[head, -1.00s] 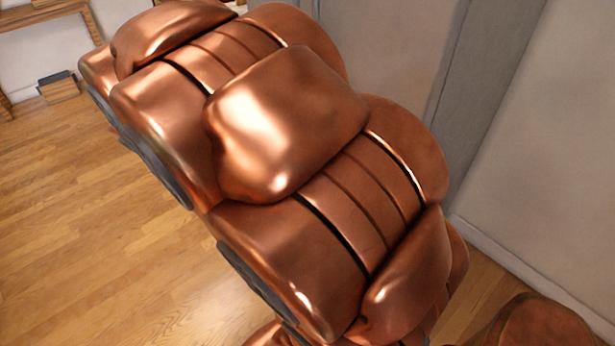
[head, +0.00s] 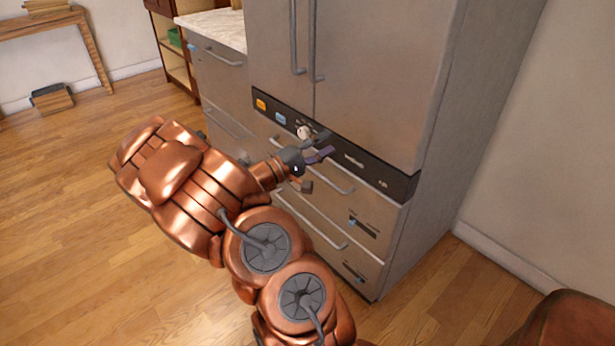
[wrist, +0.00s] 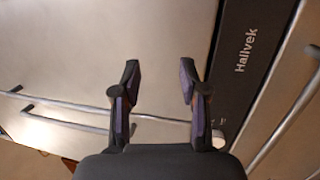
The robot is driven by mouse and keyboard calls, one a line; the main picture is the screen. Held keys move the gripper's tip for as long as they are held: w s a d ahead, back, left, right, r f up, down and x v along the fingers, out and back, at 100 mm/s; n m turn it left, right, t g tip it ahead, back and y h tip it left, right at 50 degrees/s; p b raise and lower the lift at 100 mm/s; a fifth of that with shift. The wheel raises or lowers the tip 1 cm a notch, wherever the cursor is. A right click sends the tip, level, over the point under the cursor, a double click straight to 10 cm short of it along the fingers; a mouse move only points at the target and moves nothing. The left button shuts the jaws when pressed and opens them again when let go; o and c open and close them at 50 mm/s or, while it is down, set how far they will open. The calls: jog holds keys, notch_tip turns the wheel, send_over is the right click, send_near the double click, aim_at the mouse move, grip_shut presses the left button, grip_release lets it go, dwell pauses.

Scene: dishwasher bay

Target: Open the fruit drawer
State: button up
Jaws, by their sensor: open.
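A steel fridge has two drawers low on its front, each with a horizontal bar handle. I cannot tell which is the fruit drawer. The upper drawer's handle (head: 338,184) is partly hidden by my gripper in the head view. The lower drawer's handle (head: 322,233) is clearer. Both drawers look closed. My gripper (head: 329,144) is open and empty in front of the dark panel, above the upper handle. In the wrist view my gripper (wrist: 158,82) spans bare door front, and a drawer handle (wrist: 290,115) lies to its right, apart from the fingers.
A counter unit (head: 222,75) stands left of the fridge.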

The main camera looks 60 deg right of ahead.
jog(key=w+d+f+n+t+h+b, duration=0.1)
jog(key=w+d+f+n+t+b, duration=0.15)
jog(key=f, duration=0.25)
jog(key=w+d+f+n+t+h+b, duration=0.1)
jog(key=w+d+f+t, duration=0.1)
jog(key=w+f+t, duration=0.3)
jog(key=n+t+b, duration=0.3)
jog(key=n+t, duration=0.1)
send_near(307, 167)
jog(key=d, duration=0.3)
jog(key=shift+m+g+y, duration=0.25)
jog(key=shift+y, duration=0.05)
jog(key=shift+w+x, duration=0.15)
jog(key=shift+x, duration=1.75)
jog(key=shift+w+x, duration=0.2)
jog(key=shift+x, duration=1.7)
jog(key=shift+a+r, duration=0.1)
jog(key=shift+r, duration=0.1)
grip_shut()
